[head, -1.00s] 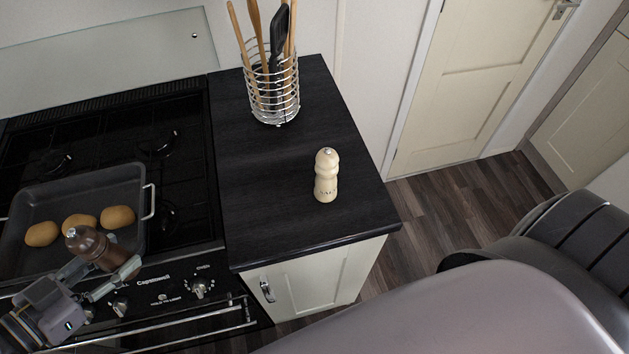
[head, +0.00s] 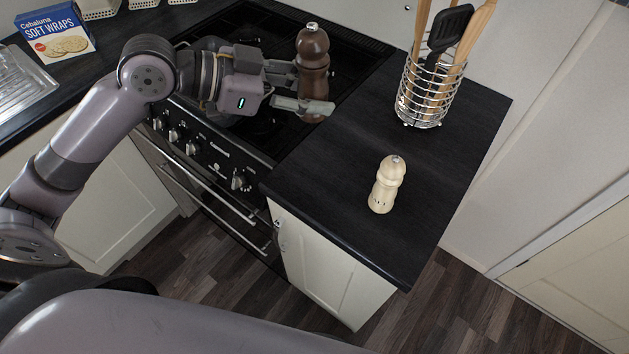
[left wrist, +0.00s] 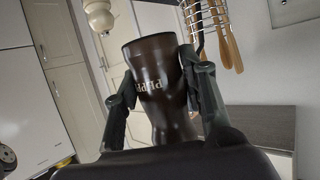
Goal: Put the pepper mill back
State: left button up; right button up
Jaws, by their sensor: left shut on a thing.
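The dark brown pepper mill (head: 313,62) is upright in my left gripper (head: 300,90), over the right part of the hob. The gripper is shut on its lower body. In the left wrist view the mill (left wrist: 155,85) sits between both fingers (left wrist: 165,100), with part of its lettering showing. A pale salt mill (head: 386,186) stands upright on the dark worktop (head: 330,195) to the right of the hob, apart from the gripper. My right gripper is not in view.
A wire utensil holder (head: 425,95) with wooden tools and a black spatula stands at the back of the worktop. The worktop between hob and salt mill is clear. A Soft Wraps box (head: 58,32) stands at the far left. Oven knobs (head: 190,148) line the cooker front.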

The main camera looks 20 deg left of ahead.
pick_arm(q)
notch_tip(320, 180, down, 14)
jog(key=shift+d+f+p, duration=0.1)
jog(key=shift+f+p, duration=0.15)
jog(key=shift+p, duration=0.1)
notch_tip(320, 180, down, 5)
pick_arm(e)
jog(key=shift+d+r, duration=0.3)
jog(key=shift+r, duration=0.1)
pick_arm(q)
jog(key=shift+f, duration=0.2)
jog(key=o, duration=1.3)
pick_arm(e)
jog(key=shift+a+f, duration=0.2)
